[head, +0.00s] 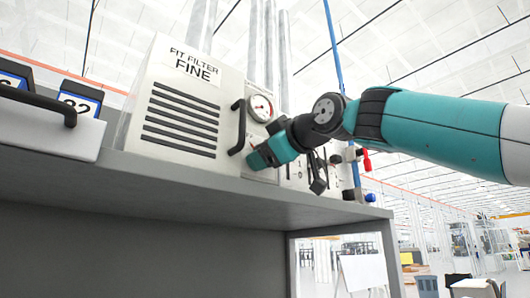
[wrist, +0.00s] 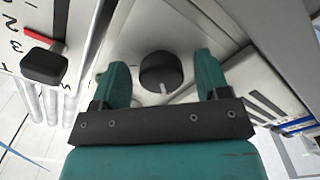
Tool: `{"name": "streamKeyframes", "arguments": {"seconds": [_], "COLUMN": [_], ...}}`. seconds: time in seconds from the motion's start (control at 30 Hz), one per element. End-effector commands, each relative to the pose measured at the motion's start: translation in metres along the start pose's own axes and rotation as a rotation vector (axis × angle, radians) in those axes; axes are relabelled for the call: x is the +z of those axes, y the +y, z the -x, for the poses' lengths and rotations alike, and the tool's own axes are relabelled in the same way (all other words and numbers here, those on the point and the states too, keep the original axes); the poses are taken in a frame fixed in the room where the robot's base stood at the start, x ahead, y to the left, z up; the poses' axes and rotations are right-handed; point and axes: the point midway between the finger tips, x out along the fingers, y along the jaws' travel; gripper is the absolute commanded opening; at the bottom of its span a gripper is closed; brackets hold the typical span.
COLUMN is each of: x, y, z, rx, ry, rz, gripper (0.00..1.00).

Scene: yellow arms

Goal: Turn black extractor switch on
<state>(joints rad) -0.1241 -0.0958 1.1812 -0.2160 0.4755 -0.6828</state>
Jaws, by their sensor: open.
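A round black knob (wrist: 160,72), seemingly the extractor switch, sits on a pale panel in the wrist view. A light line on it points toward the bottom of the picture. My teal gripper (head: 262,157) is at the front of the white extractor box (head: 142,130) in the head view, below the gauge. Its two fingers are open, one on each side of the knob in the wrist view, with visible gaps. I cannot tell how far the fingertips are from the panel. The knob is hidden behind my gripper in the head view.
A black handle (head: 238,127) and a round gauge (head: 261,108) are close to my gripper. A black block (wrist: 45,66) with a red part lies left in the wrist view. Red and blue valve parts (head: 367,160) stand right of the box. The grey shelf (head: 200,190) runs beneath.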

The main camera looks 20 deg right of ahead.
Motion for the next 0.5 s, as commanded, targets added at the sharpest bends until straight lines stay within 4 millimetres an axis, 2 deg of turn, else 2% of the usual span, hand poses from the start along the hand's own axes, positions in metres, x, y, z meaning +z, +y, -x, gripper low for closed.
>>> {"name": "streamKeyframes", "arguments": {"seconds": [0.07,0.1,0.3,0.5], "x": [-0.0004,-0.0005,-0.0002,0.0005], "y": [-0.0006,-0.0007,-0.0004,-0.0001], "z": [-0.0002,-0.0003,0.0,0.0003], "rx": [-0.001,-0.001,-0.001,-0.001], "ry": [0.001,0.001,0.0,-0.001], "rz": [0.0,0.0,0.0,-0.006], "gripper": [0.69,0.64,0.19,0.19]}}
